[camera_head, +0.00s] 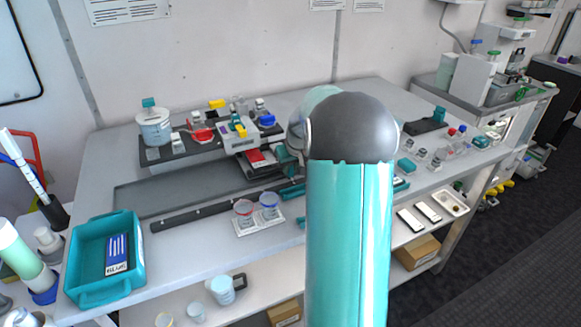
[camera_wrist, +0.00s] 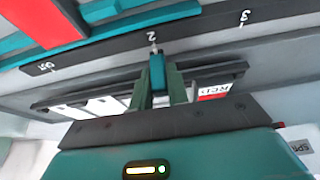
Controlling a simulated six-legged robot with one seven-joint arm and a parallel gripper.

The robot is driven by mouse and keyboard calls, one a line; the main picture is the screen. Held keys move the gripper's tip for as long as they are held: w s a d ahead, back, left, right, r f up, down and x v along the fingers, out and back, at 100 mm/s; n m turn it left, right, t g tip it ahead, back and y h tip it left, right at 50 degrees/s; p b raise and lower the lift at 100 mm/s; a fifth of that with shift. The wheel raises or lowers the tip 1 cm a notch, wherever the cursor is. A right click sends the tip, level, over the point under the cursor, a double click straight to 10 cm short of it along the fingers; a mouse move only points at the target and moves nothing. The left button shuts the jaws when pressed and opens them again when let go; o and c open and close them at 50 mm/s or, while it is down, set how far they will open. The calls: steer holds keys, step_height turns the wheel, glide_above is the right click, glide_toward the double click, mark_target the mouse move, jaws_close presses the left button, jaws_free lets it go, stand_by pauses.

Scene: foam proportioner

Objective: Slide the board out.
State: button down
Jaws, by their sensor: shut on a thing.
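In the wrist view my gripper (camera_wrist: 158,82) is shut on a small teal tab (camera_wrist: 157,68). The tab stands beside the "2" mark of a dark bar (camera_wrist: 110,52) lettered OFF, 2 and 3. A dark strip (camera_wrist: 65,98) with white cards and a red label reading RED (camera_wrist: 214,92) runs behind the fingers. In the head view a long dark grey board (camera_head: 175,192) lies flat on the table, with a thin dark bar (camera_head: 195,215) in front of it. My arm hides much of the right end there. I cannot tell whether the tab belongs to the board.
A teal tray (camera_head: 105,275) stands at the front left of the table (camera_head: 105,165). Jars and valves stand behind the board. Small bottles (camera_head: 437,160) stand at the right.

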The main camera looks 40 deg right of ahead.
steer(key=s+d, duration=0.1)
steer(key=d, duration=0.4)
steer(key=s+d, duration=0.2)
steer(key=d, duration=0.3)
steer(key=s+d, duration=0.1)
steer(key=d, duration=0.4)
steer(key=shift+s, duration=0.25)
steer(key=shift+r, duration=0.1)
steer(key=c, duration=1.4)
jaws_free()
steer(key=shift+d, duration=0.15)
steer(key=shift+o, duration=0.2)
steer(key=shift+a, duration=0.2)
steer(key=v, duration=1.3)
steer(key=shift+s+r, duration=0.15)
steer(key=shift+r, duration=0.15)
steer(key=shift+a, duration=0.1)
